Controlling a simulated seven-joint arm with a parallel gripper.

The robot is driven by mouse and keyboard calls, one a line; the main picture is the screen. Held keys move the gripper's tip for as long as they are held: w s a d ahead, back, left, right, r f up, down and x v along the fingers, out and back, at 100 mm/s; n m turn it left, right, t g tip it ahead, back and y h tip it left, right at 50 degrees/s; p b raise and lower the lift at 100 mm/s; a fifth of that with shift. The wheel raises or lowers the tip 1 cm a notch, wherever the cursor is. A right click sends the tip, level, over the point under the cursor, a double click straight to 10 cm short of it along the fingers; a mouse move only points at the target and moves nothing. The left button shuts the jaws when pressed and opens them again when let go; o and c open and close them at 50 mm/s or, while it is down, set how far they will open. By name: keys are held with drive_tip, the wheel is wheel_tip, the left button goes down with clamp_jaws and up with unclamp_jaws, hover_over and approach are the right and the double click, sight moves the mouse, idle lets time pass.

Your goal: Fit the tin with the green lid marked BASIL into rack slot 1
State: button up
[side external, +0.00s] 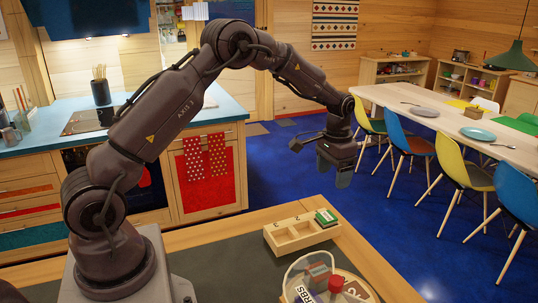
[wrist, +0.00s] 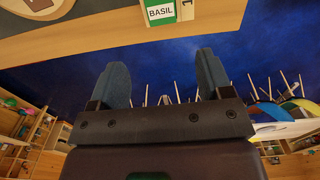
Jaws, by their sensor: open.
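The tin with the green lid (side external: 325,216) is in the right-end compartment of the light wooden rack (side external: 285,247), its top showing at the rim. In the wrist view its white label reads BASIL (wrist: 160,12), beside a rack end (wrist: 186,9) marked with what looks like a 1. I cannot tell how deep the tin sits. The rack's other compartments look empty. My gripper (side external: 333,174) is open and empty, raised above and beyond the rack, clear of the tin. In the wrist view its two fingers (wrist: 162,64) stand apart with only blue floor between them.
The dark worktop (side external: 225,262) left of the rack is clear. A dining table (side external: 455,122) with chairs stands far off.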

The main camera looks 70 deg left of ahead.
drive_tip(key=s+d+r+t, duration=0.1)
drive_tip(key=s+d+r, duration=0.2)
drive_tip(key=s+r, duration=0.35)
drive_tip(key=s+d+r+t, duration=0.2)
drive_tip(key=s+d+r, duration=0.2)
drive_tip(key=r, duration=0.6)
drive_tip(key=s+d+r+t, duration=0.1)
drive_tip(key=s+d, duration=0.1)
drive_tip(key=s, duration=0.7)
drive_tip(key=s+d+r+t, duration=0.1)
drive_tip(key=s+d, duration=0.1)
drive_tip(key=s, duration=0.7)
drive_tip(key=shift+s+d+t, duration=0.25)
drive_tip(key=shift+s+t, duration=0.05)
